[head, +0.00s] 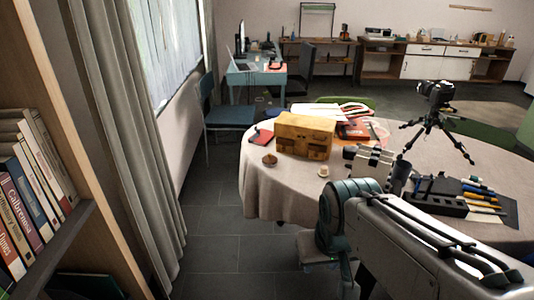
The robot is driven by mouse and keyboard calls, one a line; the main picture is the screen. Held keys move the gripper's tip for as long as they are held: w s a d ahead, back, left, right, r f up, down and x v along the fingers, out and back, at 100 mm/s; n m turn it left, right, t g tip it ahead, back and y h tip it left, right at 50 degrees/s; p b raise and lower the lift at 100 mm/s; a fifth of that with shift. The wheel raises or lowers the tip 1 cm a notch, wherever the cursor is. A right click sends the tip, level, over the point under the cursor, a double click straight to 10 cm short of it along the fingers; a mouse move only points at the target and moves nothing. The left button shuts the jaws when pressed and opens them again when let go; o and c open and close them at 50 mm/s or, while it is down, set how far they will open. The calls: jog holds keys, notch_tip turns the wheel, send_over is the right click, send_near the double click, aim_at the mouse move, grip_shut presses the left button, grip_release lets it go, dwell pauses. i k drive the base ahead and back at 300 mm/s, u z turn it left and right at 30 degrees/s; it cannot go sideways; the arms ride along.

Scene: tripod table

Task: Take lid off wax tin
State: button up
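A small round brown object (269,160) lies on the cloth-covered table (262,190) near its left front edge. A small round cream object (323,171) sits to its right, near the front edge. Either could be the wax tin; both are too small for me to tell a lid apart from a body. My arm reaches in from the lower right. My gripper (368,161) seems to be the pale metal part beyond the teal joint, over the front of the table, right of the cream object and apart from it. Its fingers are not clear enough to show their opening.
A yellow-brown box (305,136) stands behind the two small objects. Papers and a red book (353,130) lie behind it. A camera on a small tripod (437,110) stands at right. A dark organizer (435,198) with pens is at front right. A bookshelf (60,235) is at left.

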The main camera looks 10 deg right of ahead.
aim_at(269, 159)
jog(key=u, duration=0.15)
jog(key=i, duration=2.05)
jog(key=u, duration=0.2)
